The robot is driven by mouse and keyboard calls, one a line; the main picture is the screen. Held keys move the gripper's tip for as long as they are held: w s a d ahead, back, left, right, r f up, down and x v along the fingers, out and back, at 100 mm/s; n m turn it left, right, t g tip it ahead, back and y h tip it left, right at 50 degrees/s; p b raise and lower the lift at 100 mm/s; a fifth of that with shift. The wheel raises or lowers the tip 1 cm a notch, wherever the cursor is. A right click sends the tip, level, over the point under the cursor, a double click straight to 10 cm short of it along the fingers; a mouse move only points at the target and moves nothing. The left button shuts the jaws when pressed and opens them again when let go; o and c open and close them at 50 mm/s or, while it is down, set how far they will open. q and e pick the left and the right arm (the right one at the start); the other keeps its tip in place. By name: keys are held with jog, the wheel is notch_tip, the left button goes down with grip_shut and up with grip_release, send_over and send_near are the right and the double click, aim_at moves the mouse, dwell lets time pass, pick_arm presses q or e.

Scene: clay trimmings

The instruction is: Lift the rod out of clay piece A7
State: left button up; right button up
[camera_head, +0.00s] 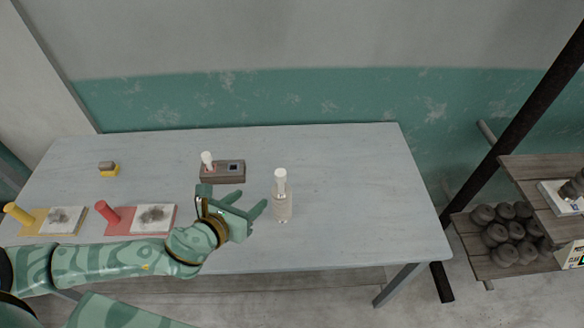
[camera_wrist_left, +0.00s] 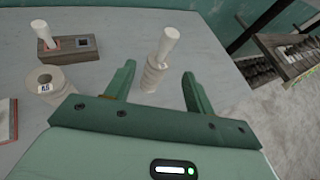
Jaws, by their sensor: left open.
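A pale ribbed clay piece (camera_head: 282,208) stands upright on the table, with a white rod (camera_head: 281,180) rising from its top. In the left wrist view the clay piece (camera_wrist_left: 153,78) and rod (camera_wrist_left: 168,45) show just beyond my finger gap; no label is readable on it. My left gripper (camera_head: 252,198) is open and empty, to the left of this piece and apart from it. A second, hollow clay piece (camera_wrist_left: 44,85) with a small label, perhaps A5, stands left of my fingers in the wrist view; my gripper mostly hides it in the head view.
A brown block (camera_head: 231,172) behind my gripper holds another white rod (camera_head: 207,159). Shelves with dark pots (camera_head: 505,235) stand right. The table's right is clear.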

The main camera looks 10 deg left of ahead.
pick_arm(q)
jog(key=w+d+r+m, duration=0.1)
jog(key=r+m, duration=0.1)
send_near(284, 173)
jog(key=shift+w+a+f+h+b, duration=0.15)
jog(key=shift+w+a+f+b, duration=0.1)
jog(key=shift+w+f, duration=0.25)
jog(key=shift+w+a+f+h+b, duration=0.15)
jog(key=shift+w+f+b, duration=0.05)
jog(key=shift+w+f, duration=0.3)
jog(key=x, duration=0.3)
jog(key=shift+w+d+f, duration=0.1)
jog(key=shift+w, duration=0.25)
jog(key=shift+w+d+f+b, duration=0.15)
jog(key=shift+w+f+b, duration=0.15)
jog(key=shift+w, duration=0.2)
jog(key=b+x, duration=0.1)
jog(key=x, duration=0.4)
jog(key=shift+s+f, duration=0.1)
jog(key=shift+f, duration=0.05)
jog(key=shift+s, duration=0.1)
pick_arm(e)
notch_tip(284, 173, down, 3)
jog(key=shift+w+d+r, duration=0.1)
jog(key=shift+w+r, duration=0.05)
pick_arm(q)
jog(key=c, duration=1.1)
